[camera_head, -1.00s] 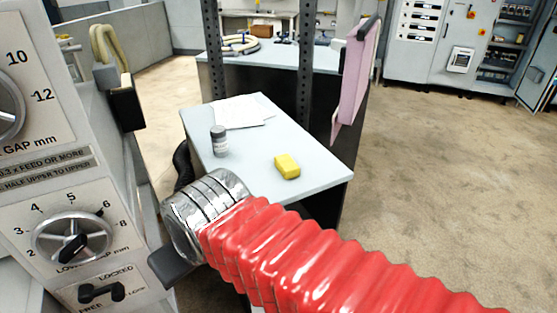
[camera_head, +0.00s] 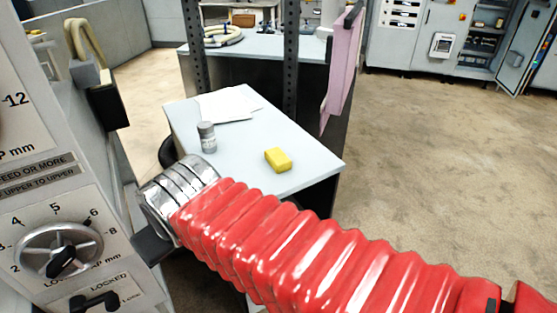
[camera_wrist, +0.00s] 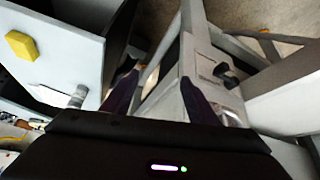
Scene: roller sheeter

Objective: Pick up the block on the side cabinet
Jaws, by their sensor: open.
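The yellow block (camera_head: 278,160) lies on the pale top of the side cabinet (camera_head: 310,176), near its front right part. In the wrist view the block (camera_wrist: 21,46) is at the upper left, on the cabinet top (camera_wrist: 70,58). My gripper (camera_wrist: 160,85) is open and empty in the wrist view, its two dark fingers apart, to the right of the cabinet top and away from the block. In the head view my red-sleeved arm crosses in front of the cabinet; only a dark piece of the gripper (camera_head: 152,247) shows at its silver end, by the machine panel.
A grey jar (camera_head: 206,137) and white papers (camera_head: 228,104) share the cabinet top with the block. The machine panel with its handwheel (camera_head: 60,250) stands close at left. Dark posts and a pink panel (camera_head: 342,75) rise behind. Open floor (camera_head: 440,170) lies at right.

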